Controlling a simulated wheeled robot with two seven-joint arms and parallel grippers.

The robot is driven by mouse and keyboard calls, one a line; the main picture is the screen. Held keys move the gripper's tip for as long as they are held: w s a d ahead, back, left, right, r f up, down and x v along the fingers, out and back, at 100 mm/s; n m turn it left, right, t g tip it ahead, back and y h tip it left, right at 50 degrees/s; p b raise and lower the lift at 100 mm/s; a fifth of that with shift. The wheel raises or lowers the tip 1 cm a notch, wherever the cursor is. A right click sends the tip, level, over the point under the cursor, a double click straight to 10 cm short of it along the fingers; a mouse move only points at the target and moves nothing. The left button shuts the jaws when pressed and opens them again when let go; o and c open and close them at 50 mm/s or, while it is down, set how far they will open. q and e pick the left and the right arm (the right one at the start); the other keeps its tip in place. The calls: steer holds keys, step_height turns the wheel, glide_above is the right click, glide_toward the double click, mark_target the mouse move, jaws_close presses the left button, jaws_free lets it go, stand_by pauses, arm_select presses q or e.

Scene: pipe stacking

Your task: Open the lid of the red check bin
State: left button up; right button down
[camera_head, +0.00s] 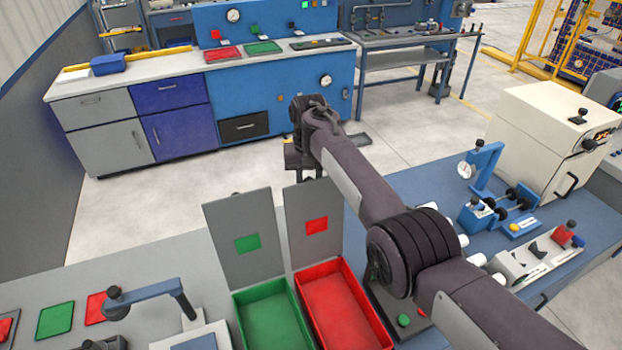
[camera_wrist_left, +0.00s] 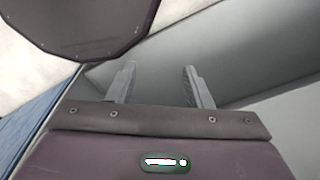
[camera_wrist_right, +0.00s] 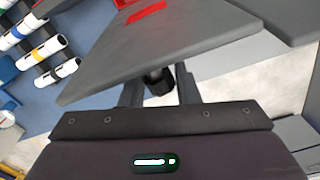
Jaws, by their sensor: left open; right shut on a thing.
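The red check bin (camera_head: 342,308) stands at the bottom middle of the head view, its inside visible. Its grey lid (camera_head: 313,240) with a red square stands raised at the back edge. My right gripper (camera_wrist_right: 158,88) is shut on the lid's black knob (camera_wrist_right: 158,80) in the right wrist view; that view also shows the lid (camera_wrist_right: 160,50) from close up. In the head view the right arm reaches over the bin to the lid's far side. My left gripper (camera_wrist_left: 158,85) is open and empty in the left wrist view, and is out of the head view.
The green bin (camera_head: 272,325) stands just left, its grey lid (camera_head: 245,262) also raised. A blue-armed fixture (camera_head: 150,303) stands on the left counter. White pipes (camera_head: 478,260) lie to the right under my arm, beside other fixtures (camera_head: 525,225). Bare floor lies behind the lids.

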steer(key=shift+w+a+f, duration=0.1)
steer(key=shift+w+f, duration=0.05)
steer(key=shift+f, duration=0.2)
steer(key=c, duration=1.6)
jaws_free()
steer(key=o, duration=0.4)
steer(key=shift+w+a, duration=0.1)
steer(key=shift+r+p, duration=0.4)
steer(key=shift+r, duration=0.2)
step_height(320, 180, up, 2)
steer(key=shift+r+p, duration=0.25)
steer(key=shift+p, duration=0.85)
step_height(320, 180, up, 3)
steer(key=shift+r, duration=0.6)
